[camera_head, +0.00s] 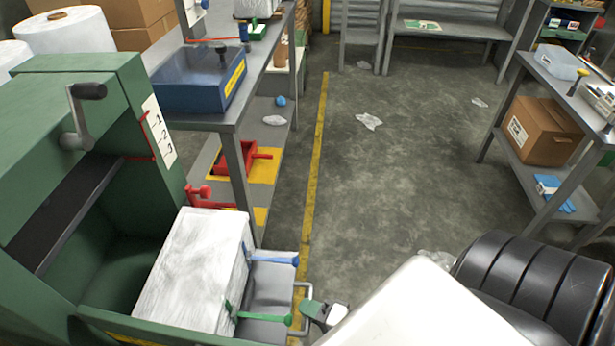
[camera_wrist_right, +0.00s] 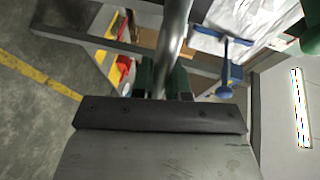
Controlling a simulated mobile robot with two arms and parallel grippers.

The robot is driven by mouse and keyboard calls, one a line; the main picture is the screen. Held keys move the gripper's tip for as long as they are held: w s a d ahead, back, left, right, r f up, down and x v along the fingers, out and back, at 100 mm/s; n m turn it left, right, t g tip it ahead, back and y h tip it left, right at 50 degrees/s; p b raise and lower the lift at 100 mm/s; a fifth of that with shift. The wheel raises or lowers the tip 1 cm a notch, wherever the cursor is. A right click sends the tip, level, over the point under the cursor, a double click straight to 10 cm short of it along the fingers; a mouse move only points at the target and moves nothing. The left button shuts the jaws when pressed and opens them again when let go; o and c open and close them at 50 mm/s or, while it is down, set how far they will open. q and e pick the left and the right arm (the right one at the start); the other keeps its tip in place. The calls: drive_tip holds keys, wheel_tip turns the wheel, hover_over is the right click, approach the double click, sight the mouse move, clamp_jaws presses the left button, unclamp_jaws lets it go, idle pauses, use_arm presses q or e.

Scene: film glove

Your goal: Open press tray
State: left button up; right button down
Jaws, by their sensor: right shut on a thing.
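The green press (camera_head: 120,200) stands at the left with a crank handle (camera_head: 75,115) on its side. The grey press tray (camera_head: 268,285) is at its front right, beside a white wrapped block (camera_head: 195,270). A metal bar handle (camera_head: 302,290) is on the tray's right end. My right gripper (camera_head: 312,312) is at this handle. In the right wrist view, the green-tipped fingers of the right gripper (camera_wrist_right: 162,78) are shut on the bar handle (camera_wrist_right: 172,45). How far the tray is pulled out is hard to tell. My left gripper is not in view.
A blue tool (camera_head: 280,259) and a green tool (camera_head: 265,318) stick out beside the white block. A shelf with a blue bin (camera_head: 200,80) stands behind. Another shelf with a cardboard box (camera_head: 540,130) is at right. The concrete floor between is mostly clear, with plastic scraps (camera_head: 369,121).

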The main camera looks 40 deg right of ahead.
drive_tip(key=c, duration=1.1)
unclamp_jaws()
drive_tip(key=shift+c, duration=0.2)
drive_tip(key=v, duration=1.1)
drive_tip(key=shift+w, duration=0.1)
